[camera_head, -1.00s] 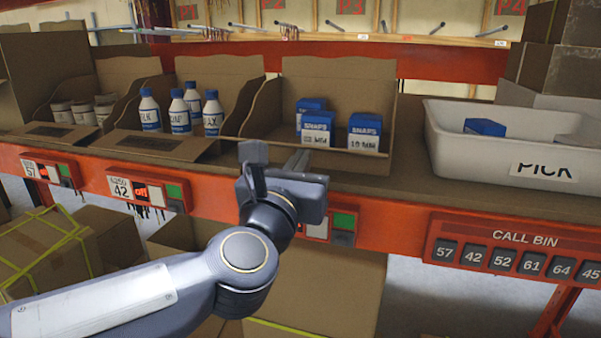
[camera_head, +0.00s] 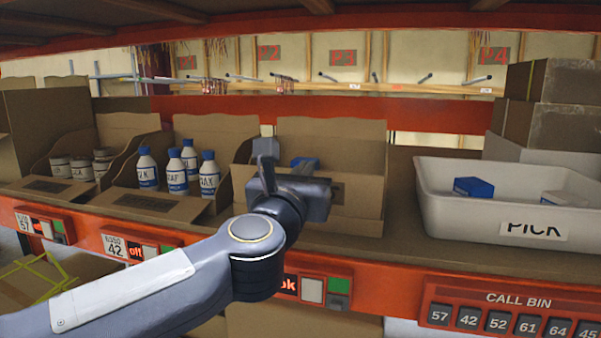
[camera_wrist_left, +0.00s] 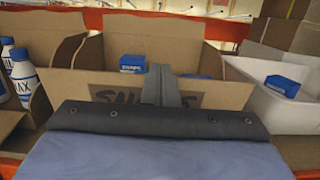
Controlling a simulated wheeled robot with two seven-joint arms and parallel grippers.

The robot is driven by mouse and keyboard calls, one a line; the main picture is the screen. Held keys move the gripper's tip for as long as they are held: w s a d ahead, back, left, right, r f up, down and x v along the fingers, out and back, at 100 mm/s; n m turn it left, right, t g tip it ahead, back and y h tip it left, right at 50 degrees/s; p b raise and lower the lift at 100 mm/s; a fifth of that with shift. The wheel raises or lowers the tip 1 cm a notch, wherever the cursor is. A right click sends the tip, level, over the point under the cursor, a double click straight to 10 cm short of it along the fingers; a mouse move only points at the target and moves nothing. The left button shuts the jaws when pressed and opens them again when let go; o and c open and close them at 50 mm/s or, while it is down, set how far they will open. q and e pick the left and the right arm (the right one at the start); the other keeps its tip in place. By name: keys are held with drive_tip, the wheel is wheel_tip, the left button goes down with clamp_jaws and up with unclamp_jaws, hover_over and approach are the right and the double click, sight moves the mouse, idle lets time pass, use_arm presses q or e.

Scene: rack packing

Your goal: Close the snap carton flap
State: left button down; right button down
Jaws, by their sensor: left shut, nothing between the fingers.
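The snaps carton (camera_head: 330,133) is an open cardboard box in the middle of the shelf. Its front flap (camera_head: 357,195) stands raised across the front, and the lettered face shows in the left wrist view (camera_wrist_left: 225,95). Blue-topped snaps boxes (camera_wrist_left: 132,63) sit inside, mostly hidden by the flap and gripper. My left gripper (camera_head: 307,166) is shut and empty at the flap's near side, with its fingers overlapping the flap's middle in the left wrist view (camera_wrist_left: 160,72). I cannot tell whether they touch it. My right gripper is not in view.
A carton of white bottles (camera_head: 178,172) stands to the left, and a carton of small jars (camera_head: 80,167) beyond it. A white PICK tote (camera_head: 450,215) stands to the right. The red shelf edge (camera_head: 395,280) with buttons runs along the front.

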use_arm(q)
drive_tip(key=w+g+p, duration=0.1)
drive_tip(key=p, duration=0.1)
drive_tip(key=g+p, duration=0.1)
drive_tip(key=p, duration=0.1)
drive_tip(key=w+r+p, duration=0.1)
drive_tip(key=p, duration=0.1)
drive_tip(key=shift+w+d+g+y+p, duration=0.3)
drive_tip(key=shift+d+g+y+p, duration=0.1)
